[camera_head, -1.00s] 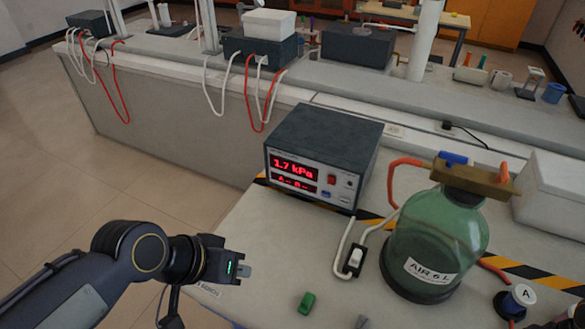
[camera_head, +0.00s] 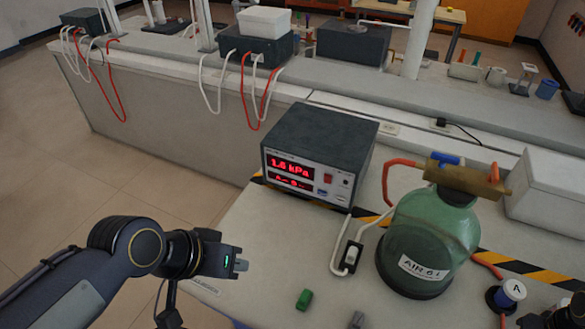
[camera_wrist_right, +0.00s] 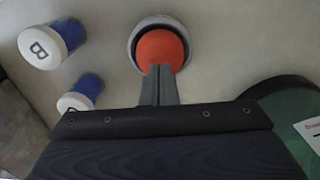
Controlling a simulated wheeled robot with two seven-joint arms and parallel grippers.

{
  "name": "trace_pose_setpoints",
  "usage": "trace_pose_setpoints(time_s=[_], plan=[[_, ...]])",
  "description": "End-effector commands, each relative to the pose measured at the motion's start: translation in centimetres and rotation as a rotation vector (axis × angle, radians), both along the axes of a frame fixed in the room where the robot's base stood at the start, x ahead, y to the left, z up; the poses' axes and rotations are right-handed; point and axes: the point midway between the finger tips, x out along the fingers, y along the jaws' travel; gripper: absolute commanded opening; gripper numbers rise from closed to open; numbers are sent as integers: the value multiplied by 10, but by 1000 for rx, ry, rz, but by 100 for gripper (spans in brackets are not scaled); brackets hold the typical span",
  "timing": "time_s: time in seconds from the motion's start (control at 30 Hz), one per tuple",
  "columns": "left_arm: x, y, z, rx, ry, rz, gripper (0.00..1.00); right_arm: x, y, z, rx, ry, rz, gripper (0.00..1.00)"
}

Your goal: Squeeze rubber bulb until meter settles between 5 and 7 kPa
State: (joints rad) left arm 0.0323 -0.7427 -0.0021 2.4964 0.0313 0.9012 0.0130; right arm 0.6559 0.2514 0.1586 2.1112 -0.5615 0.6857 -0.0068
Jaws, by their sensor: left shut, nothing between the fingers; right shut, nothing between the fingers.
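The meter (camera_head: 318,152) is a dark box whose red display reads about 1.6 kPa; its second line is hard to read. The rubber bulb (camera_wrist_right: 160,49) is an orange-red dome in a dark ring on a pale base, in the right wrist view. My right gripper (camera_wrist_right: 158,72) is shut and empty, its fingertips overlapping the bulb's near edge in that view; I cannot tell whether they touch it. The green glass bottle (camera_head: 428,245), labelled AIR, stands right of the meter.
A blue, white-topped knob marked A (camera_head: 513,289) stands right of the bottle. A knob marked B (camera_wrist_right: 42,46) and another blue knob (camera_wrist_right: 78,98) are left of the bulb.

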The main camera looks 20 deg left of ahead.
Motion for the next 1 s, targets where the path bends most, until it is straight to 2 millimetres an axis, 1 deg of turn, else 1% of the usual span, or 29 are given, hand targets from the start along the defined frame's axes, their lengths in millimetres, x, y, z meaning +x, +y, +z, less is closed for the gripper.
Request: trace_pose_setpoints(time_s=[0.43,1.0], plan=[[0,0,-3,0,0,0,0,0,0,-3,0,0,0,0],[0,0,-29,0,0,0,0,0,0,-32,0,1,0,0]])
